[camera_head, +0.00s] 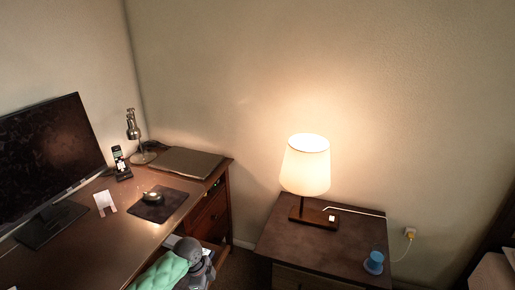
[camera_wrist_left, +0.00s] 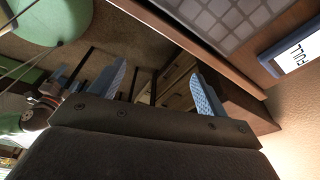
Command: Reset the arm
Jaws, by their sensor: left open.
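My left gripper (camera_wrist_left: 158,88) shows in the left wrist view. Its two blue-grey finger pads stand wide apart with nothing between them. Past the fingers are wooden drawers and the floor, so it is clear of any object. In the head view I cannot make out the left gripper's fingers. My right gripper shows in neither view.
A monitor (camera_head: 50,150), closed laptop (camera_head: 183,162) and desk lamp (camera_head: 133,127) stand on the desk. A lit lamp (camera_head: 306,165) and blue cup (camera_head: 374,262) stand on the nightstand (camera_head: 290,245). In the wrist view, a gridded grey surface (camera_wrist_left: 215,20) and a display (camera_wrist_left: 295,52) are close by.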

